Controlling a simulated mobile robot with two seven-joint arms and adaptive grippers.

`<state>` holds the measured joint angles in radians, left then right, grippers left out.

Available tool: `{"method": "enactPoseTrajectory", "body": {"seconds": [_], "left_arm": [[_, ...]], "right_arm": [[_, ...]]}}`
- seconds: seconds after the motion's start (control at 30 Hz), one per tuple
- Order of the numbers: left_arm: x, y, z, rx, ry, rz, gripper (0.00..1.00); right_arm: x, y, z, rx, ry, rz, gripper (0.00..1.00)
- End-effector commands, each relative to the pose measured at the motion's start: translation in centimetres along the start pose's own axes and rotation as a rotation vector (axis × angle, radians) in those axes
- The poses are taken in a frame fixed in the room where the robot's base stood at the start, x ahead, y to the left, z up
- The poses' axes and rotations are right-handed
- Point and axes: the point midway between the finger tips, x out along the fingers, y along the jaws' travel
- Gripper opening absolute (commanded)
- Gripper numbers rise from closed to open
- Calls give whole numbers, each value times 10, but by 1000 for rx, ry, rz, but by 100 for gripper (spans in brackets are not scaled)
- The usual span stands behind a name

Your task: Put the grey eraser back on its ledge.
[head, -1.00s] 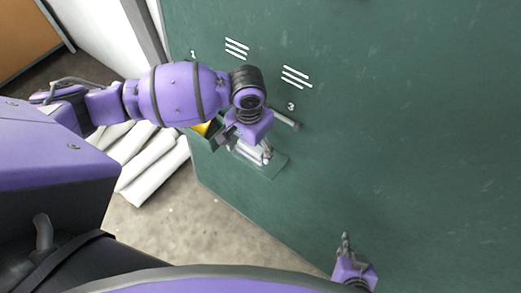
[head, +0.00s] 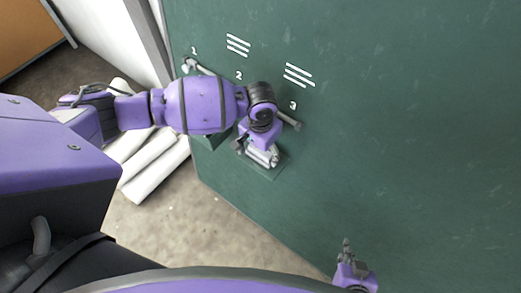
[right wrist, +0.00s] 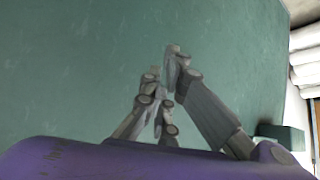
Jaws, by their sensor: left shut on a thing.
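My left gripper (head: 262,155) is at the green board, below the numeral 3, just over a small green ledge (head: 273,173). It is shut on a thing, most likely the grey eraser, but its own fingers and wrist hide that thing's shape. I cannot tell whether it touches the ledge. My right gripper (head: 346,246) is low in front of the board, away from the ledge. In the right wrist view its grey fingers (right wrist: 163,65) lean together at the tips with nothing seen between them.
Several levers are on the board (head: 400,130); one by numeral 1 (head: 190,65) and one by numeral 3 (head: 289,120) show. A green holder (head: 214,140) is partly behind my left arm. White rolls (head: 150,160) lie on the floor at left. The board's right side is clear.

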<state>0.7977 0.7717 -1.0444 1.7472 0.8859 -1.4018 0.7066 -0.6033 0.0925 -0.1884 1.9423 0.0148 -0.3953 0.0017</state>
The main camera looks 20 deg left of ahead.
Motion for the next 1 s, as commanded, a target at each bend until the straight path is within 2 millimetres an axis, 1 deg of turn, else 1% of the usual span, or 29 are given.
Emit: {"method": "enactPoseTrajectory", "body": {"seconds": [0.03, 0.07, 0.17, 0.2, 0.5, 0.63, 0.77, 1.0], "left_arm": [[2, 0, 0, -1, -1, 1, 53], [2, 0, 0, -1, -1, 0, 78], [2, 0, 0, 0, -1, 0, 91], [2, 0, 0, 0, -1, 0, 93], [1, 0, 0, 0, -1, 0, 93], [-6, 0, 0, 1, 0, 0, 93], [-27, -1, -1, 1, 3, -1, 93], [-81, 0, -1, 0, 5, 0, 93]], "right_arm": [[0, 0, -1, 0, 1, 0, 0], [1, 0, -1, 0, 2, 0, 0], [1, -1, -2, 1, 4, -1, 0], [1, -1, -2, 1, 4, -1, 0], [1, -1, -2, 3, 4, -1, 0], [1, -1, -3, 3, 5, -1, 0], [-1, -1, -6, 4, 9, 0, 0], [-4, -2, -9, 6, 12, -3, 0]]}}
